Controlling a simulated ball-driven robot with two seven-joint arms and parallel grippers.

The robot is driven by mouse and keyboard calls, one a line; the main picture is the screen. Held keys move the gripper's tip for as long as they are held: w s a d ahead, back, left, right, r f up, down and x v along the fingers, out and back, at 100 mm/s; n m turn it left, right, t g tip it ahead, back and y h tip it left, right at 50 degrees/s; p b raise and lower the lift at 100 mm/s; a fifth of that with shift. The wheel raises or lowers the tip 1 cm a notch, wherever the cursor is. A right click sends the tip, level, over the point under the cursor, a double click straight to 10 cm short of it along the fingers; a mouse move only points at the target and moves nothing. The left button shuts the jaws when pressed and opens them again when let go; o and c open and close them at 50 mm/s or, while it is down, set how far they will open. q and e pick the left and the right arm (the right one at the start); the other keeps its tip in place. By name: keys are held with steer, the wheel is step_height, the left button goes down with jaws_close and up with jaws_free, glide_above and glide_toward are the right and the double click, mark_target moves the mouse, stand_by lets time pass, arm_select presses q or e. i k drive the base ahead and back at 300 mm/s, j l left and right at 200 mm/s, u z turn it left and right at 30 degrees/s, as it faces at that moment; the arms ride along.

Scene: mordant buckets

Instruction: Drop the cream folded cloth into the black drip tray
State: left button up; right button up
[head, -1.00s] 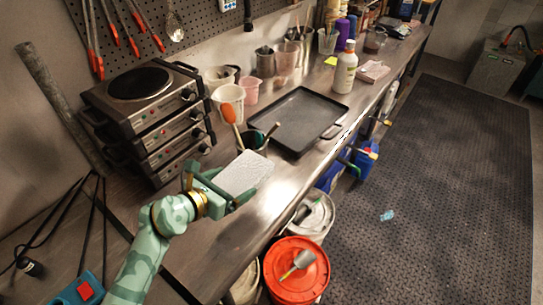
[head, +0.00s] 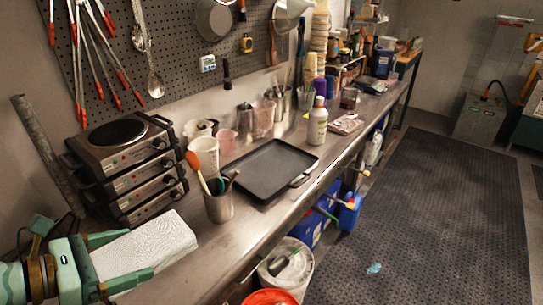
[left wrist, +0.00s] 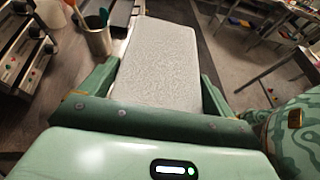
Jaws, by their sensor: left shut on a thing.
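The cream folded cloth (head: 150,252), a pale textured block, is held between the fingers of my left gripper (head: 122,258) at the lower left of the head view. In the left wrist view the cloth (left wrist: 158,62) fills the space between both fingers of the gripper (left wrist: 158,85) and sticks out beyond them. The black drip tray (head: 262,170) lies flat on the steel bench, farther along and to the right of the cloth, and its inside looks empty. My right gripper is not in view.
A metal cup with utensils (head: 219,206) stands between the cloth and the tray. Stacked hot plates (head: 130,165) stand at the left. A white bottle (head: 317,122) stands beyond the tray. Buckets (head: 286,262) sit below the bench's front edge (head: 262,235).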

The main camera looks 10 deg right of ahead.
mark_target(266, 171)
steer(key=l+u, duration=0.1)
steer(key=l, duration=0.85)
steer(key=l+u, duration=0.1)
steer(key=l, duration=0.85)
steer(key=i+l+u, duration=0.1)
steer(key=i+l, duration=0.45)
steer(key=i+l+u, duration=0.1)
steer(key=i+l, duration=0.4)
steer(key=l, duration=0.25)
steer(key=i+l, duration=0.1)
steer(key=i, duration=0.4)
